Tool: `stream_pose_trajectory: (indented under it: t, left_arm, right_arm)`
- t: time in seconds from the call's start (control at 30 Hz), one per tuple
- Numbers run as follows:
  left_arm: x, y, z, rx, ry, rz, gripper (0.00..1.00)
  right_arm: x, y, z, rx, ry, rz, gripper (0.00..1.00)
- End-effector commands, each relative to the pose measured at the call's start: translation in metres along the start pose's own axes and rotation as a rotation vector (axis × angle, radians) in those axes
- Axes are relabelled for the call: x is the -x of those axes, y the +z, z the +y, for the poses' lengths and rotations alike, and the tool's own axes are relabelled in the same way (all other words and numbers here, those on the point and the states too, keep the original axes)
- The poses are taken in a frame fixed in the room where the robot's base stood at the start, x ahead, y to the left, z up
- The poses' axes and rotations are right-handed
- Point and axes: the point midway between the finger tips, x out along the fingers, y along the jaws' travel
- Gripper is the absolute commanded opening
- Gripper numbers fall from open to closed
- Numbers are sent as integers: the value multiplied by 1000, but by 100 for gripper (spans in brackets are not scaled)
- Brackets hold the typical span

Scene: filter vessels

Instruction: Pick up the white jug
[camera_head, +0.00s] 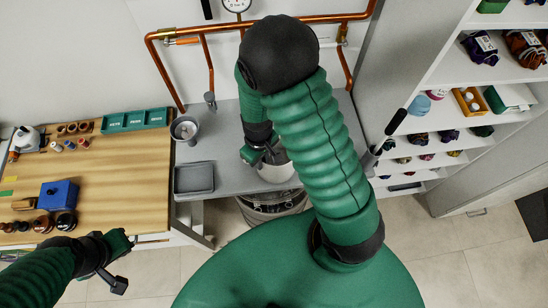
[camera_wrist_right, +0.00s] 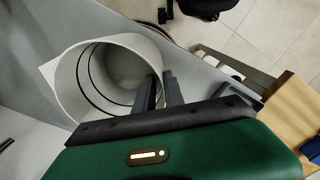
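The white jug (camera_head: 277,173) stands on the grey bench in the head view, partly hidden by my right arm. In the right wrist view the jug (camera_wrist_right: 88,92) shows its wide round mouth and dark rings inside. My right gripper (camera_head: 262,157) is at the jug's rim. In the right wrist view its two dark fingers (camera_wrist_right: 160,82) straddle the jug's wall, one over the mouth and one outside, with a narrow gap between them. Whether they touch the wall is unclear. My left gripper (camera_head: 122,263) is open and empty, in front of the wooden table.
A grey tray (camera_head: 193,178) and a small grey pot (camera_head: 185,129) are on the bench left of the jug. Copper pipes (camera_head: 205,65) run along the wall behind. A wooden table (camera_head: 110,175) with a blue box (camera_head: 58,195) is at left; shelves (camera_head: 455,75) at right.

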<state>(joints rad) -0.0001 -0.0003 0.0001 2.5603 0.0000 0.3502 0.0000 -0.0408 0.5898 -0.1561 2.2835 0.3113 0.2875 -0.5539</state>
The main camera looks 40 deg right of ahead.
Motion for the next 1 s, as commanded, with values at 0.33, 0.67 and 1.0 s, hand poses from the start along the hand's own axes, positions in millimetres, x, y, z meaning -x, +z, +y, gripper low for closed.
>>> stream_pose_trajectory:
  t: [0.33, 0.67, 1.0]
  left_arm:
    - [0, 0, 0, 0, 0, 0, 0]
    - [0, 0, 0, 0, 0, 0, 0]
    - [0, 0, 0, 0, 0, 0, 0]
  right_arm:
    - [1, 1, 0, 0, 1, 2, 0]
    - [1, 0, 0, 0, 0, 1, 0]
    - [1, 1, 0, 0, 0, 2, 0]
